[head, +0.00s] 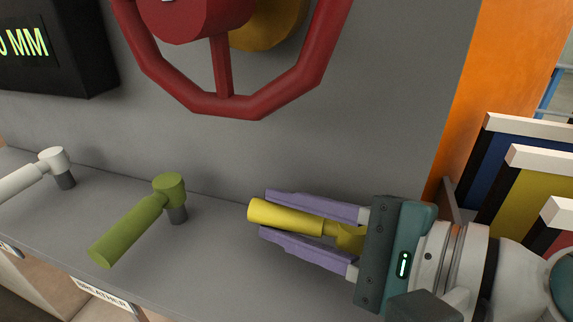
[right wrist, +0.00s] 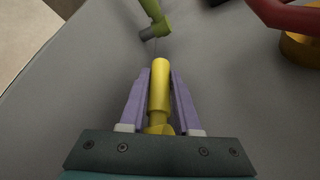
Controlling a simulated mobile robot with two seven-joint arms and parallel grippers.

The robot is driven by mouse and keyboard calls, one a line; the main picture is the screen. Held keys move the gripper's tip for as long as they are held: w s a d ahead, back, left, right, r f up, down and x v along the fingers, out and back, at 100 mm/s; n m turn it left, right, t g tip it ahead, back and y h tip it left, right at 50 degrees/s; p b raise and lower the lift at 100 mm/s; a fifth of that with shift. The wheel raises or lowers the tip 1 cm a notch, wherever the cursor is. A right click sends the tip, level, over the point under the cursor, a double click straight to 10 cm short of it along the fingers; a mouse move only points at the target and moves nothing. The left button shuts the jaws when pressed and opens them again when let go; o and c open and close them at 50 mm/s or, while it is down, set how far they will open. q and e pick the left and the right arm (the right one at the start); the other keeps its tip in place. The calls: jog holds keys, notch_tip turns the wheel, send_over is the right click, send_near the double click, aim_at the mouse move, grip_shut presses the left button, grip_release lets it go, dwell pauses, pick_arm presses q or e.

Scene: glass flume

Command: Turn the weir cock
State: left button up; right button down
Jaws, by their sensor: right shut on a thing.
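A yellow cock (head: 285,216) with a round-ended lever lies along the grey ledge, its lever pointing left in the head view. My right gripper (head: 263,213) comes in from the right and is shut on this yellow lever, one purple finger on each side. The right wrist view shows the yellow lever (right wrist: 159,85) lying lengthwise between the fingers (right wrist: 159,75). The yellow cock's pivot end is partly hidden by the gripper, and no label for it shows. A green cock (head: 135,225) and a white cock (head: 35,174) stand to its left. My left gripper is not in view.
A red handwheel (head: 235,105) is on the grey wall above the ledge. A black display (head: 50,50) is at the upper left. A label reading "BREATHER" (head: 100,293) is below the green cock. Coloured panels (head: 530,190) stand beyond an orange post (head: 500,80).

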dwell(0.5)
jog(key=shift+s+f+n+g+y+b, duration=0.2)
jog(key=shift+n+g+y+b, duration=0.2)
jog(key=shift+n+g+b, duration=0.15)
jog(key=shift+s+n+g+y+b, duration=0.3)
jog(key=shift+n+g+b, duration=0.15)
jog(key=shift+g, duration=0.2)
jog(key=shift+s+r+n+g+y, duration=0.15)
jog(key=shift+s+n+g+y, duration=0.15)
jog(key=shift+n+g, duration=0.2)
jog(key=c, duration=0.6)
grip_release()
jog(key=shift+r, duration=0.1)
jog(key=v, duration=1)
